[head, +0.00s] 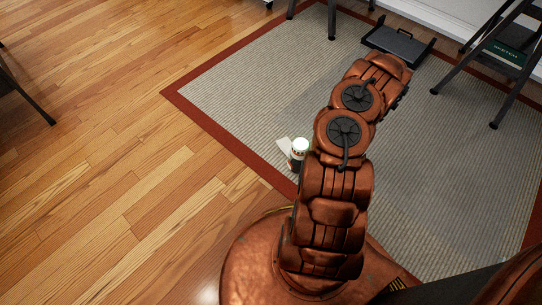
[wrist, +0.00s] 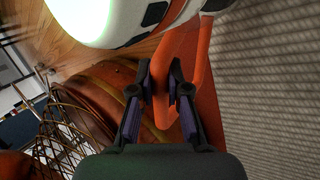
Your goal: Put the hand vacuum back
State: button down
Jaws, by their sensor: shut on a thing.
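The hand vacuum (wrist: 110,18) is white with a dark and orange band and an orange handle. In the wrist view, its white body fills the top. My gripper (wrist: 161,82) is shut on the orange handle, which runs between and behind the fingers. In the head view, a white banded part of the vacuum (head: 299,147) shows just left of my arm, above the rug's edge. The rest of it and my gripper are hidden there by my arm. I cannot make out a holder for the vacuum.
A grey rug (head: 250,85) with a red border lies on the wooden floor (head: 90,120). A low black tray-like thing (head: 398,46) lies at the rug's far side. Dark furniture legs stand at the back, right and far left. A wire basket (wrist: 65,130) shows in the wrist view.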

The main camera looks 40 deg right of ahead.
jog(key=w+a+f+b, duration=0.2)
jog(key=w+b, duration=0.2)
jog(key=w, duration=0.3)
jog(key=w+a+f+b, duration=0.3)
jog(key=w+b, duration=0.1)
jog(key=w, duration=0.4)
jog(key=shift+a, duration=0.15)
jog(key=c, duration=1.1)
grip_release()
jog(key=shift+c, duration=0.2)
